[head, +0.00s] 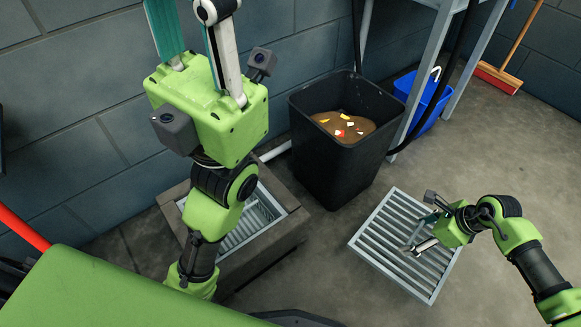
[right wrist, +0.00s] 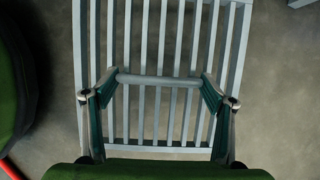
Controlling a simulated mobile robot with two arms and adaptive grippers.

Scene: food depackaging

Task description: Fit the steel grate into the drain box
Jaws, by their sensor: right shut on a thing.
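The steel grate (head: 378,242) is a grey slatted rectangle at the right in the head view. My right gripper (head: 417,233) is over it. In the right wrist view, the gripper is shut on the grate's crossbar handle (right wrist: 165,81), which spans between its fingers. I cannot tell whether the grate touches the floor. The drain box (head: 285,238), a brown square frame, stands left of the grate, apart from it. Light slats show inside it; my left arm hides part of it. My left gripper (head: 190,45) is raised, its fingers apart and empty, tips cut off at the top.
A black bin (head: 335,170) of brown waste stands behind the drain box and left of the grate. A blue bucket (head: 423,100), a table leg (head: 428,75) and a red broom (head: 498,78) are farther back. Bare floor (head: 325,265) lies between box and grate.

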